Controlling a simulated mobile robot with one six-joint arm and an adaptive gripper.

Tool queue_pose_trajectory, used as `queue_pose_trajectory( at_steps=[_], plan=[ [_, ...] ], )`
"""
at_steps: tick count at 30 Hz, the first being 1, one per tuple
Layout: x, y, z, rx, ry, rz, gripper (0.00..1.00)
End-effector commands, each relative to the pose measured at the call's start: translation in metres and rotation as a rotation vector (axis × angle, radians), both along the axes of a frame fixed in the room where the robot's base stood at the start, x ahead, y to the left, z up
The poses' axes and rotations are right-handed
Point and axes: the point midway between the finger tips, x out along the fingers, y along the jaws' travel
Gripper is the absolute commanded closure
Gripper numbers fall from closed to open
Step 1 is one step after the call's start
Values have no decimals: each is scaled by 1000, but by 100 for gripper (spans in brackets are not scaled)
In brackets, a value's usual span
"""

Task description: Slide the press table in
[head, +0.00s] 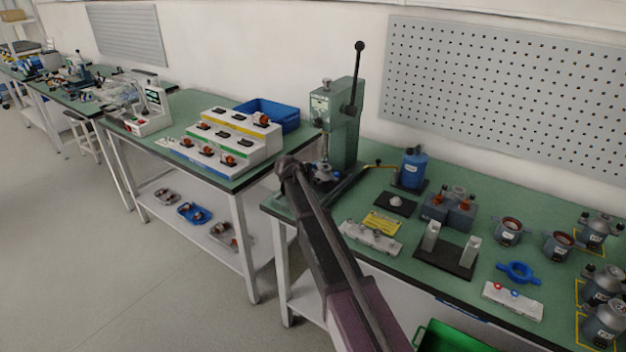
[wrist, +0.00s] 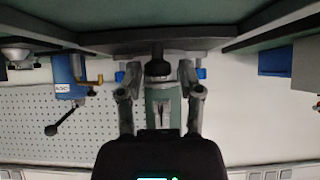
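The green arbor press (head: 343,120) stands on the bench with its black-knobbed lever (head: 357,80) pointing up. The press also shows upside down in the wrist view (wrist: 163,112). A grey part with blue bits (head: 324,172), apparently the press table, sits low at the press, partly hidden by my arm. My gripper (head: 288,165) is in front of the press at bench height. In the wrist view my gripper (wrist: 158,70) has its two fingers apart, one on each side of a dark round knob (wrist: 157,66). Gaps show between the knob and both fingers.
A blue bottle (head: 412,167), a grey block with orange-topped parts (head: 449,207) and a dark stand with two posts (head: 446,252) are right of the press. A stepped white rack (head: 228,135) and blue bin (head: 268,115) are on the left bench. A gap separates the benches.

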Motion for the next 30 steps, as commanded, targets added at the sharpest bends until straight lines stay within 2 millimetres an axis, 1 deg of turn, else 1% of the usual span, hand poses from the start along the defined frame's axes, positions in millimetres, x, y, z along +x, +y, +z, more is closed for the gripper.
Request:
queue_pose_trajectory(
  at_steps=[16, 30],
  plan=[
    [-2, 0, 1, 0, 2, -2, 50],
    [-20, 13, 21, 1, 2, -2, 50]
  ],
)
